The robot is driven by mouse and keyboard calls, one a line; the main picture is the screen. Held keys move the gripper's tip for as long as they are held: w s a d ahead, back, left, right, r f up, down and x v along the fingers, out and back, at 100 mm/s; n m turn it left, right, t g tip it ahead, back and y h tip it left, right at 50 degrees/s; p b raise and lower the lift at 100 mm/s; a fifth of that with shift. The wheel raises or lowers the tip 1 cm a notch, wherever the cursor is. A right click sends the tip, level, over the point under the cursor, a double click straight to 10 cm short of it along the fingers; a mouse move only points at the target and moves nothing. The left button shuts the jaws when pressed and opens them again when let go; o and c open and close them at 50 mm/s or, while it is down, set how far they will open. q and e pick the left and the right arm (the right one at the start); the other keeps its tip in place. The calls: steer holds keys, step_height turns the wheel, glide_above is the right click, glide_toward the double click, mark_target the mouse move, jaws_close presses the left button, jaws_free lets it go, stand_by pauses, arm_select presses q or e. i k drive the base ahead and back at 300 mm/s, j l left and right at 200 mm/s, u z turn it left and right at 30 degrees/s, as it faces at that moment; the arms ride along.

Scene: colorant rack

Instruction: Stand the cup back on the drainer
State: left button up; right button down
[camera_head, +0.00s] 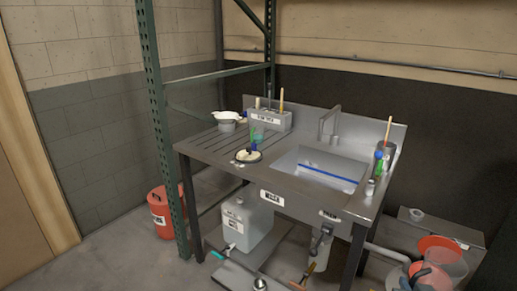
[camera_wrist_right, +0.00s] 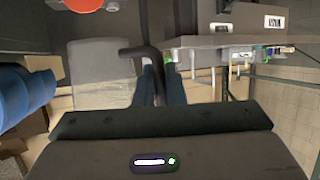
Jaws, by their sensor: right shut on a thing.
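The drainer (camera_head: 203,146) is the ribbed left part of the metal sink table in the head view. A small pale cup (camera_head: 416,213) appears to stand on the grey box right of the table. A light bowl-like thing (camera_head: 227,124) is at the back of the drainer, and a dish with a green-handled brush (camera_head: 248,156) is at its front. My right gripper (camera_wrist_right: 161,68) is shut in the wrist view, with a dark bent bar (camera_wrist_right: 137,50) at its fingertips. I cannot make out what the bar belongs to. My left gripper is not in view.
The sink basin (camera_head: 322,166) and tap (camera_head: 330,124) are right of the drainer. A green rack post (camera_head: 163,130) rises at the table's left front. A white jug (camera_head: 247,222) stands below. Orange and clear containers (camera_head: 440,246) crowd the lower right.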

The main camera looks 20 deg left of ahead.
mark_target(233, 147)
steer(key=i+j+u, duration=0.15)
steer(key=u, duration=0.2)
steer(key=i+j+u, duration=0.1)
steer(key=u, duration=0.3)
steer(key=i+u, duration=0.2)
steer(key=u, duration=0.15)
